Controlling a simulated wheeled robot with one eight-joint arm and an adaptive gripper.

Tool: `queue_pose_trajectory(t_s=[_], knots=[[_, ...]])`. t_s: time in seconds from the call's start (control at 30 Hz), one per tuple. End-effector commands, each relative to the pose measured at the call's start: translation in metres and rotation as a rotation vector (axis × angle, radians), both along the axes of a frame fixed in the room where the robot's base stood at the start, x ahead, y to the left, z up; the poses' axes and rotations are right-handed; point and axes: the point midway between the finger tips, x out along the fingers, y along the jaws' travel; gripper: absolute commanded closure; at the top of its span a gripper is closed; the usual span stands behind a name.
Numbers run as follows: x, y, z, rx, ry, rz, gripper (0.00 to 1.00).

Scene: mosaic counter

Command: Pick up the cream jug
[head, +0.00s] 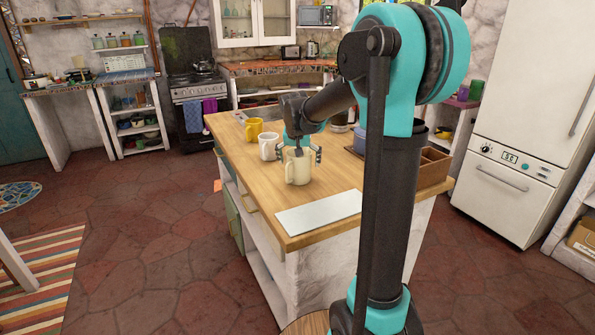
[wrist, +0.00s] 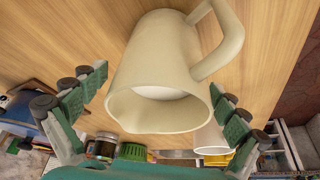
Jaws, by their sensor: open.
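The cream jug (head: 298,168) stands upright on the wooden counter, nearest to me of the vessels there. In the wrist view the cream jug (wrist: 160,70) fills the middle, with its handle at the upper right and its open rim facing the camera. My gripper (head: 299,156) is at the jug, with its fingers spread to either side. In the wrist view my gripper (wrist: 160,100) is open, one green finger left of the jug and one right of it. The right finger is very near the jug's wall; I cannot tell if it touches.
A white mug (head: 268,147) and a yellow mug (head: 254,129) stand behind the jug to the left. A pale board (head: 320,212) lies at the counter's near edge. A wooden box (head: 434,168) sits at the right edge. The counter (head: 262,190) is bare left of the board.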

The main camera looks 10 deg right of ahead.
Motion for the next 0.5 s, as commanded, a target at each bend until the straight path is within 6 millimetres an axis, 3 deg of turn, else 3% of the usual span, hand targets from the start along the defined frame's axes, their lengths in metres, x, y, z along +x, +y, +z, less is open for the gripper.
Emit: queue_pose_trajectory(t_s=[0.1, 0.5], knots=[[-0.0001, 0.0, 0.0002, 0.0, 0.0, 0.0, 0.01], [-0.0002, 0.0002, 0.0005, 0.0, 0.0, 0.0, 0.51]])
